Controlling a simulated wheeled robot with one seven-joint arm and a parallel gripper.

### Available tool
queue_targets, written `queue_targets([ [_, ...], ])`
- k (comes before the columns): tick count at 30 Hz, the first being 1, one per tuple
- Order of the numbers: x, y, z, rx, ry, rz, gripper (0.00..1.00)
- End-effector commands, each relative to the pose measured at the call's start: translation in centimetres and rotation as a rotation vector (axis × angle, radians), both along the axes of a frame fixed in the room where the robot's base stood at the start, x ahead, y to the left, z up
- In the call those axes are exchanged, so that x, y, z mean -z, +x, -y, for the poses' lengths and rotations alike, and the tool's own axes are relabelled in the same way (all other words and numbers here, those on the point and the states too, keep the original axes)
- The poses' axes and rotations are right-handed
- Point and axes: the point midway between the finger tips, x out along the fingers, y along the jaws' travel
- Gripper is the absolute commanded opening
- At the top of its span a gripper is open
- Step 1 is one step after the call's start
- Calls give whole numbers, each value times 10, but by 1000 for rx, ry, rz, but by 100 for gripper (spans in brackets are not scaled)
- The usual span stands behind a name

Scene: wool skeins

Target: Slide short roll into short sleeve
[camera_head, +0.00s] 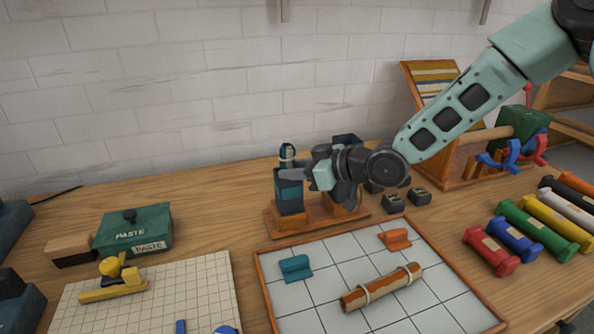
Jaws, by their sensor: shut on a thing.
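My gripper (292,174) reaches in from the right, above a small wooden stand (286,224). It is shut on the short roll (287,153), a teal upright cylinder with a pale band, whose upper end shows above the fingers. The short sleeve (290,197), a dark blue upright box, stands on the left part of the stand directly below the fingers. The fingers hide the roll's lower end and the sleeve's mouth, so I cannot tell whether the roll is inside or just above it. A second dark holder on the stand is mostly hidden behind my gripper.
A framed tile board (318,318) in front bears a brown roll (381,287), a teal piece (295,268) and an orange piece (395,239). Small dark blocks (419,196) sit right of the stand. Coloured spools (490,251) lie at right; a green paste box (135,231) stands left.

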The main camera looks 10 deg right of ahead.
Motion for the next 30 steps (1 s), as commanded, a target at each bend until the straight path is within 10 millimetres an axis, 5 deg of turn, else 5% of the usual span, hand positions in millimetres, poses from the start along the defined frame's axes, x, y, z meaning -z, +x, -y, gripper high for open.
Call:
queue_targets([
  [1, 28, -7, 6, 1, -36, -51, 4],
  [9, 30, -8, 6, 0, -36, -51, 4],
  [10, 30, -8, 6, 0, -36, -51, 38],
  [11, 30, -8, 6, 0, -36, -51, 46],
  [20, 25, -13, 15, 1, -34, -48, 48],
  [30, -12, -47, 73, 11, -21, -26, 55],
])
